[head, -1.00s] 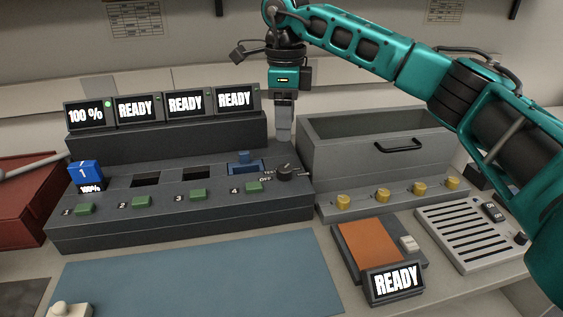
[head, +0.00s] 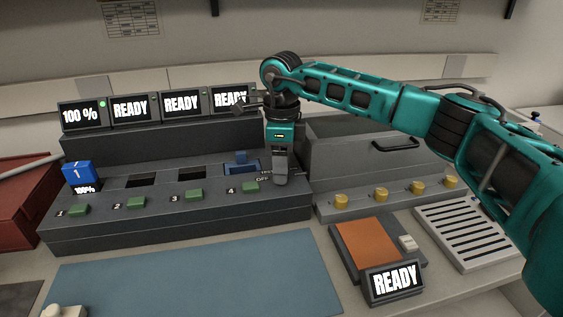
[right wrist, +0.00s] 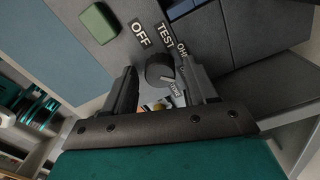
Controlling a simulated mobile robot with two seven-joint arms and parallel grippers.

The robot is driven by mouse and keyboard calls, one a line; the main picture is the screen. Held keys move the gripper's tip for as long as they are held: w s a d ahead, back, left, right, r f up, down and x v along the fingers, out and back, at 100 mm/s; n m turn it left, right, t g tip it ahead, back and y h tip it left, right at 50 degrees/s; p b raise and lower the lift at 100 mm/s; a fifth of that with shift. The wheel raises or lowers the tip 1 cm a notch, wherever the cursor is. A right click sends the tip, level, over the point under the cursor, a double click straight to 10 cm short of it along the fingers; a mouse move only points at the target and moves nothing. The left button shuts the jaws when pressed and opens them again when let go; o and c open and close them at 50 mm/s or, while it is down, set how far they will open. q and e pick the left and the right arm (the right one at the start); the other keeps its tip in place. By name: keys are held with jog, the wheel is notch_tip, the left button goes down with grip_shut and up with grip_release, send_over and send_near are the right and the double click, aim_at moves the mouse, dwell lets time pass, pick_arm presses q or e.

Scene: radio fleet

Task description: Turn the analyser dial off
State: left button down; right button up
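The analyser dial (right wrist: 159,70) is a round black knob with a pale pointer mark, seen in the right wrist view on the dark console top. The labels OFF (right wrist: 139,33) and TEST (right wrist: 165,37) stand beside it. The pointer mark faces away from OFF, to the lower right in that view. My right gripper (right wrist: 160,76) is open, with one finger on each side of the dial; I cannot tell whether they touch it. In the head view the right gripper (head: 281,182) points down over the dial's place and hides it. My left gripper is not in view.
The analyser console (head: 180,228) has green buttons, a blue block (head: 77,174) and several screens behind. A grey bin (head: 350,170) with yellow knobs stands close right of the gripper. A READY display (head: 394,283) and an orange pad (head: 367,245) lie front right.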

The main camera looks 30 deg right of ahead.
jog(key=c, duration=0.9)
jog(key=shift+n, duration=0.3)
jog(key=n+p, duration=0.1)
jog(key=n, duration=0.4)
jog(key=shift+r, duration=0.1)
jog(key=n, duration=0.6)
jog(key=shift+n+p, duration=0.3)
jog(key=shift+p, duration=0.05)
jog(key=n, duration=1)
jog(key=shift+s+n, duration=0.1)
jog(key=shift+n, duration=2.3)
